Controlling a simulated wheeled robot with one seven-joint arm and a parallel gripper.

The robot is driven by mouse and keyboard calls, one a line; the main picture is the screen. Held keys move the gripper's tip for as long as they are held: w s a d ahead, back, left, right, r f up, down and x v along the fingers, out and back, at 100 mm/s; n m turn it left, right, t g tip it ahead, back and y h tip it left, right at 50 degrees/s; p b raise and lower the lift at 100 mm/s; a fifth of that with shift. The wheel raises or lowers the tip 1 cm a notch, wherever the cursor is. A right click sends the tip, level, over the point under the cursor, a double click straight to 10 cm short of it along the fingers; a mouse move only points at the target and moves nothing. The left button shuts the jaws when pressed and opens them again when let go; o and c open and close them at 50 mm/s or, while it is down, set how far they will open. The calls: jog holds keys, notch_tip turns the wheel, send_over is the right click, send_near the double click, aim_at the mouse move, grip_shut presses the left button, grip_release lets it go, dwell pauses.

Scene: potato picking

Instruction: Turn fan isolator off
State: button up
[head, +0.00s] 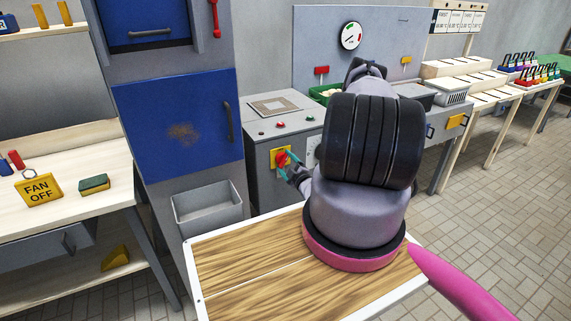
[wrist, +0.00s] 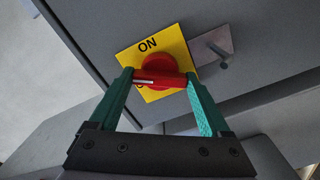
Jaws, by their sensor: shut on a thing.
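The fan isolator is a red rotary handle (head: 282,159) on a yellow plate (head: 274,153), on the front of a grey cabinet (head: 262,137). In the wrist view the red handle (wrist: 157,68) sits on the yellow plate (wrist: 175,42), with ON printed above it. A second label below is mostly hidden. A white mark shows on the handle's bar. My gripper (wrist: 160,80) has its teal fingers on both ends of the bar and is shut on it. In the head view my gripper (head: 290,163) is small and partly hidden by my arm.
A metal plate with a small lever (wrist: 215,50) is right of the isolator. A grey bin (head: 208,207) stands left of the cabinet. A yellow FAN OFF sign (head: 39,189) and a green-topped block (head: 94,184) are on the left bench. A wooden-topped surface (head: 235,262) lies in front.

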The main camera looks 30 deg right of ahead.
jog(key=n, duration=0.6)
jog(key=shift+s+f, duration=0.1)
dwell(0.6)
jog(key=o, duration=1.2)
jog(key=s, duration=1)
jog(key=shift+s+d, duration=0.2)
jog(key=shift+s, duration=0.2)
